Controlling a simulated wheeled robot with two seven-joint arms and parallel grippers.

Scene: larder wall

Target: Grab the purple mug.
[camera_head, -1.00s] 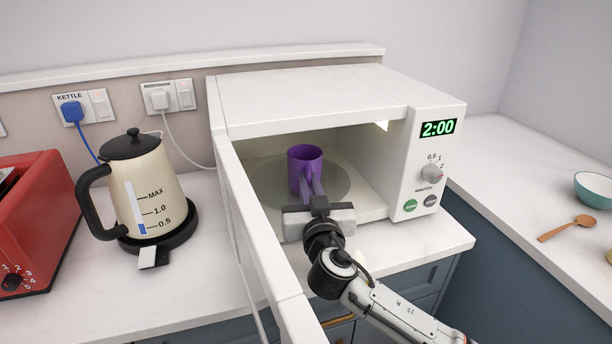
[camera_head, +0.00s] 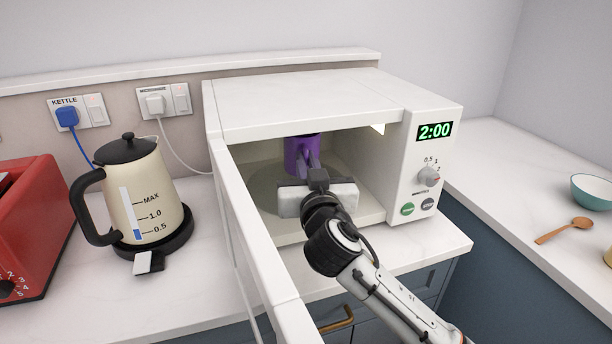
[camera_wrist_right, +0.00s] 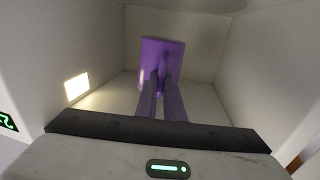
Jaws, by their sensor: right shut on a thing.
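The purple mug (camera_head: 299,150) is inside the open microwave (camera_head: 300,105), raised above the turntable (camera_head: 268,190), with its top close under the cavity's ceiling edge in the head view. My right gripper (camera_head: 307,160) reaches in through the opening and is shut on the mug. In the right wrist view the mug (camera_wrist_right: 162,60) is at the fingertips (camera_wrist_right: 162,88), slightly tilted in the picture. My left gripper is not in view.
The microwave door (camera_head: 255,240) stands open to the left of my right arm. The control panel side (camera_head: 425,160) is on the right. A cream kettle (camera_head: 140,195) and red toaster (camera_head: 30,225) stand left. A teal bowl (camera_head: 592,191) and wooden spoon (camera_head: 565,230) lie right.

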